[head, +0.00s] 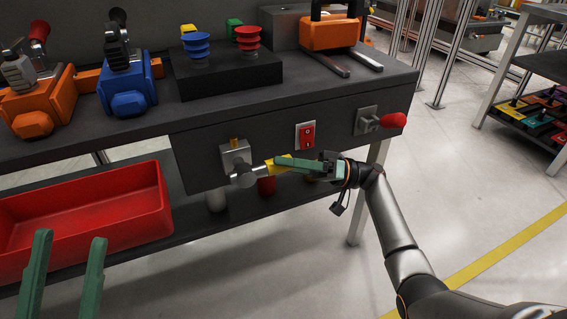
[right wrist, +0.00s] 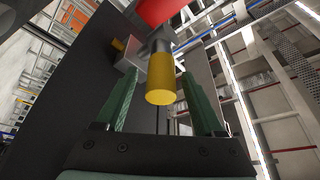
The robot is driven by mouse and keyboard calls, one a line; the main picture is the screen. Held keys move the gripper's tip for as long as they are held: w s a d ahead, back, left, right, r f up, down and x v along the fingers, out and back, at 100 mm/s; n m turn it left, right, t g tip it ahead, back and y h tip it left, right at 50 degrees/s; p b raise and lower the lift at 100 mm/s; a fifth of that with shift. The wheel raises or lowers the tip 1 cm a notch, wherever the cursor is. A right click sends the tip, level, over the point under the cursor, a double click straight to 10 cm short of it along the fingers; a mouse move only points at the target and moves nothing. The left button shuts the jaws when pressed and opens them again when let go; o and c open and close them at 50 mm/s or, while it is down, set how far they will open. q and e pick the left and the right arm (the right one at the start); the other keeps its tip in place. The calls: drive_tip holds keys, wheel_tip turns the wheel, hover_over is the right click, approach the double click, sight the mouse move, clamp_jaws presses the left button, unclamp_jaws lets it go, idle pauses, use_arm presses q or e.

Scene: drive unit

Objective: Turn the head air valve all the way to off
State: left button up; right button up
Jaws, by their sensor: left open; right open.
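A valve with a grey square body (head: 235,153) is on the dark front panel of the bench. Its lever with a yellow grip (head: 281,160) points right in the head view. My right gripper (head: 277,163) is at this grip, its fingers open. In the right wrist view the yellow grip (right wrist: 161,84) lies between the two green fingers, with gaps beside it. A second valve with a red grip (head: 392,120) is further right on the panel. No label shows which is the head air valve. My left gripper (head: 70,240) is open and empty at lower left.
A red rocker switch (head: 307,135) sits between the two valves. A red bin (head: 90,210) is on the lower shelf. Blue and orange clamped blocks and a black block (head: 225,75) with two suction-cup-like parts stand on the bench top.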

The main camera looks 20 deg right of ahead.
drive_tip(key=shift+d, duration=0.1)
drive_tip(key=v, duration=1.2)
drive_tip(key=shift+d+b, duration=0.15)
drive_tip(key=shift+b, duration=0.15)
drive_tip(key=shift+s, duration=0.1)
idle(2.2)
